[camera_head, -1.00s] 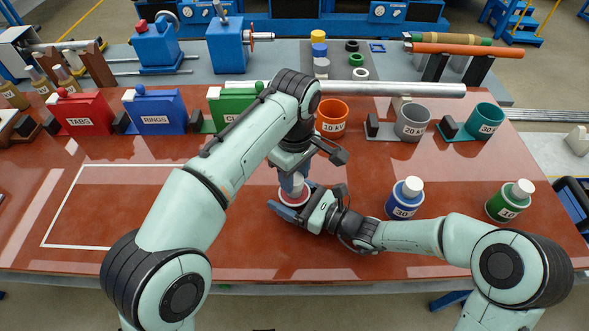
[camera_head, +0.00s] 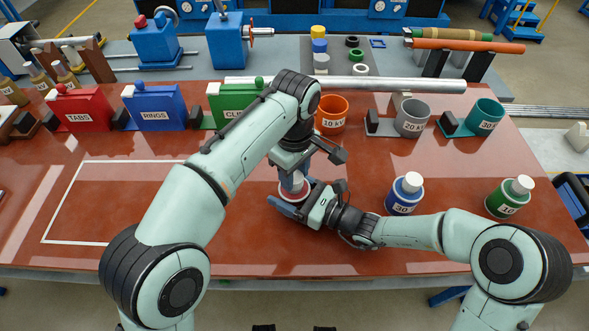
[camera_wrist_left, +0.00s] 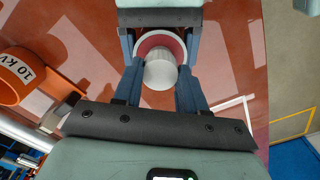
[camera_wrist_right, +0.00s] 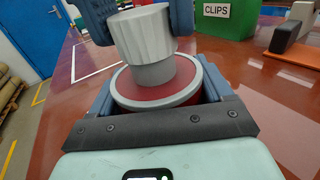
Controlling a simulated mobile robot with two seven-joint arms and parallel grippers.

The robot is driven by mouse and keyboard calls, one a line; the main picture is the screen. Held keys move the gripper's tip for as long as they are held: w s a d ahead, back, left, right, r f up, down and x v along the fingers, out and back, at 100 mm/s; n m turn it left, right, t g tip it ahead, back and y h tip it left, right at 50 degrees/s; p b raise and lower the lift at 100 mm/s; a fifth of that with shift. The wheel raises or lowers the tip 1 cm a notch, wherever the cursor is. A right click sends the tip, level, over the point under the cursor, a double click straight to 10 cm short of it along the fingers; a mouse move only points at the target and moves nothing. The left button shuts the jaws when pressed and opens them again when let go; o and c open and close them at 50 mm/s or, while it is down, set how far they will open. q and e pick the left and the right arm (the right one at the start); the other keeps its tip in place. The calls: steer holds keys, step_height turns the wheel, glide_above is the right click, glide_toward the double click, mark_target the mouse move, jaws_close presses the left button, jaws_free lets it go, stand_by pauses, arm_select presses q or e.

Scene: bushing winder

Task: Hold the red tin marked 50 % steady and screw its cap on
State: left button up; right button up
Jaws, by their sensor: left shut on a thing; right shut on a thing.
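The red tin (camera_wrist_right: 160,92) with a grey rim stands on the brown-red table in front of me; its 50 % mark is hidden. My right gripper (camera_head: 292,200) is shut around its sides, and its fingers flank the tin in the right wrist view. A pale ribbed cap (camera_wrist_right: 143,35) sits over the middle of the tin's top, looking slightly tilted in that view. My left gripper (camera_head: 293,178) reaches down from above and is shut on the cap, with its fingers on either side in the left wrist view (camera_wrist_left: 158,75). Whether the thread is engaged cannot be seen.
A blue tin (camera_head: 405,196) and a green tin (camera_head: 508,198), both white-capped, stand to the right. Red, blue and green boxes, an orange cup (camera_head: 332,113), a grey cup (camera_head: 411,118) and a teal cup (camera_head: 485,119) line the back. The white-outlined area (camera_head: 120,205) at left is clear.

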jaws_close()
arm_select(q)
steer(key=m, duration=0.9)
steer(key=shift+f+m, duration=0.1)
steer(key=shift+m, duration=0.3)
steer(key=m, duration=0.6)
steer(key=shift+m, duration=0.4)
steer(key=m, duration=0.4)
steer(key=shift+m, duration=0.3)
steer(key=m, duration=0.8)
steer(key=shift+f+m, duration=0.1)
steer(key=shift+m, duration=0.3)
steer(key=m, duration=0.5)
steer(key=shift+m, duration=0.3)
steer(key=o, duration=1)
